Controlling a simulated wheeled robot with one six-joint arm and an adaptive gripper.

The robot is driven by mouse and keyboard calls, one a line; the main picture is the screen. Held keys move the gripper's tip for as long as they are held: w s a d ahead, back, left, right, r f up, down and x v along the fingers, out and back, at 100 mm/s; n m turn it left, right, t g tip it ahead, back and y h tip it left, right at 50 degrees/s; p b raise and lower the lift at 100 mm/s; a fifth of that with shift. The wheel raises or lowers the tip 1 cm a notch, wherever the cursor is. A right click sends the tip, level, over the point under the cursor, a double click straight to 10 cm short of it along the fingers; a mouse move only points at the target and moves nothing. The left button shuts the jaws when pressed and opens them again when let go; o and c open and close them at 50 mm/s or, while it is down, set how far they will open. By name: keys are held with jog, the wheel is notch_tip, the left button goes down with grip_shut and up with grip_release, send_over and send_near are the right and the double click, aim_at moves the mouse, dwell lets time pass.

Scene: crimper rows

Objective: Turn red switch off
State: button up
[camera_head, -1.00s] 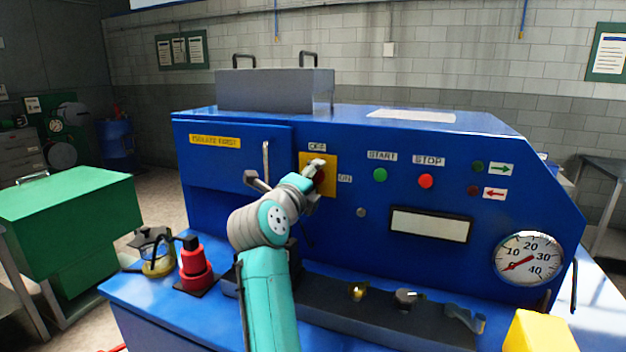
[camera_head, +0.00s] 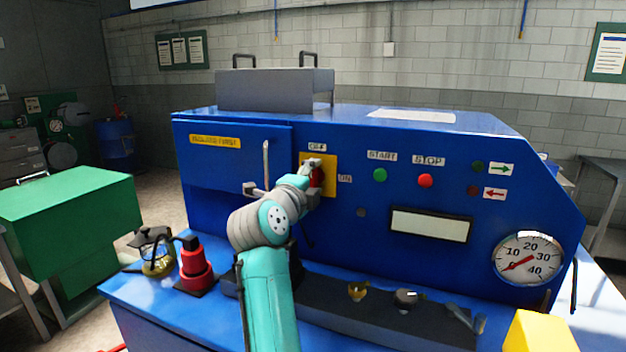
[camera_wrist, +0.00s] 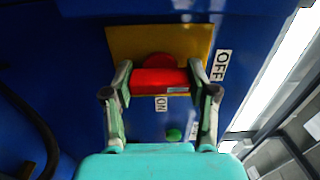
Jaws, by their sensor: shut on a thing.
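The red switch (camera_head: 318,178) sits on a yellow plate (camera_head: 331,174) on the front of the blue machine. An OFF label (camera_head: 317,147) is above the plate and an ON label (camera_head: 345,179) is to its right. In the wrist view the red switch (camera_wrist: 160,80) is a bar in front of a red round base, with the OFF label (camera_wrist: 220,66) to the right and the ON label (camera_wrist: 162,104) below. My gripper (camera_wrist: 160,74) is shut on the switch, one finger at each end of the bar. In the head view my gripper (camera_head: 313,172) partly hides it.
A green START button (camera_head: 380,175) and a red STOP button (camera_head: 425,181) are right of the switch. A lever (camera_head: 266,165) stands close left of my gripper.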

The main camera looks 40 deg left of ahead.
jog(key=o, duration=1.2)
jog(key=shift+c, duration=0.2)
jog(key=v, duration=1.2)
jog(key=shift+s+f, duration=0.1)
jog(key=shift+a, duration=0.1)
jog(key=shift+s, duration=0.1)
